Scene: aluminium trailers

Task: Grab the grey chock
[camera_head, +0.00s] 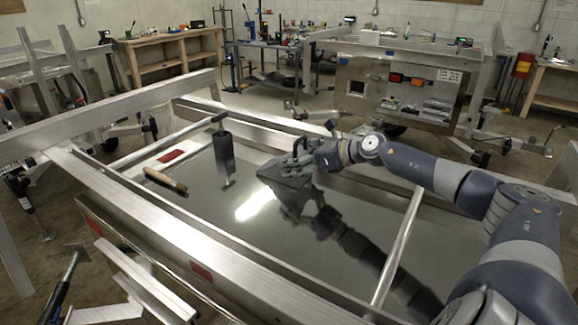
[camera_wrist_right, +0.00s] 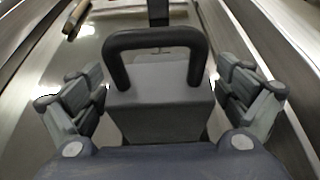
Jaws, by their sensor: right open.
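The grey chock (camera_head: 283,180) is a wedge-shaped block on the shiny bed of the aluminium trailer (camera_head: 225,262). In the right wrist view the grey chock (camera_wrist_right: 160,108) fills the middle, with a black loop handle (camera_wrist_right: 156,38) on top. My right gripper (camera_head: 303,152) is at the chock in the head view. In the wrist view its fingers (camera_wrist_right: 160,100) are spread on both sides of the block, with the chock between them. Contact on either side cannot be made out. My left gripper is not in view.
A dark upright tool with a black handle (camera_head: 224,150) stands on the bed left of the chock. A brown-handled brush (camera_head: 165,181) lies farther left. Aluminium side rails and a crossbar (camera_head: 398,248) bound the bed. Workbenches (camera_head: 170,50) and another trailer (camera_head: 405,80) stand behind.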

